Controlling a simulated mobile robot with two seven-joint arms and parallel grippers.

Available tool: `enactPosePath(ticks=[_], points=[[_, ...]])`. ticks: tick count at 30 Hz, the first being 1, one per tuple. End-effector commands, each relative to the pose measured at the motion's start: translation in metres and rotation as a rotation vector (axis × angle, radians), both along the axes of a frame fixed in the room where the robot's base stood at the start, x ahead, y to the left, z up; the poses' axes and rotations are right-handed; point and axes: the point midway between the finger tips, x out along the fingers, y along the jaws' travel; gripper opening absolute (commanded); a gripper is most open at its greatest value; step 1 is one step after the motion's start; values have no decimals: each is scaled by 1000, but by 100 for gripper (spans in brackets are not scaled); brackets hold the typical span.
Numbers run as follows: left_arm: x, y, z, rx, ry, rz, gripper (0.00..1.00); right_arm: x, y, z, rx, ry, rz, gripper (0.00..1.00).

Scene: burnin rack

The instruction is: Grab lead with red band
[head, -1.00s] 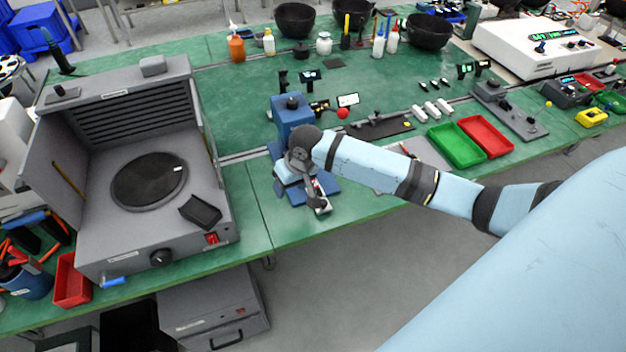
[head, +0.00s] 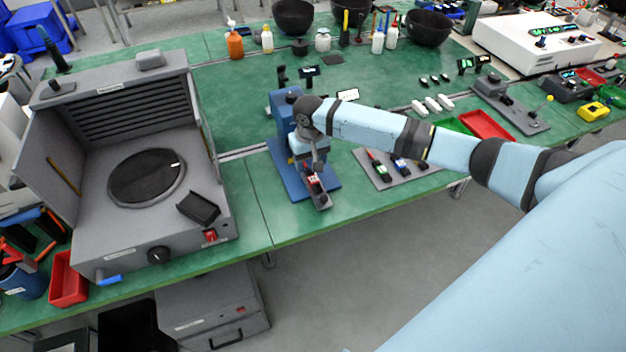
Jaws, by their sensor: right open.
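My right arm reaches in from the right over the bench. Its gripper (head: 321,203) points down and toward the front edge, above the blue base (head: 289,183) of a blue stand. It is open; a small red patch shows at its jaws, and I cannot tell whether this is part of the gripper. A grey plate (head: 402,178) right of the gripper carries several small items, one with red on it (head: 373,156) and one blue and dark. I cannot clearly make out a lead with a red band. My left gripper is not in view.
A grey open-fronted cabinet with a round dark plate (head: 147,177) fills the bench's left side. Green and red trays (head: 487,126) lie partly behind my arm. White blocks (head: 432,105) lie beyond it. The green bench (head: 254,205) is bare between cabinet and stand.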

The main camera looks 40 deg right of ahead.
Motion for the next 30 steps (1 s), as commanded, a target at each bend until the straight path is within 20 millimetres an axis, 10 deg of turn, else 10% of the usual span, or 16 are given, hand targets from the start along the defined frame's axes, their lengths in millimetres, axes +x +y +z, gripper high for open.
enactPosePath(ticks=[19, 27, 30], points=[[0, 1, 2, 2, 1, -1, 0, -5, -3, -52, -1, -1, 2, 56], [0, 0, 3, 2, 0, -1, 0, -5, -3, -52, -1, -1, 1, 2], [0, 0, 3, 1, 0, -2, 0, -5, -3, -51, -1, -1, 1, 0]])
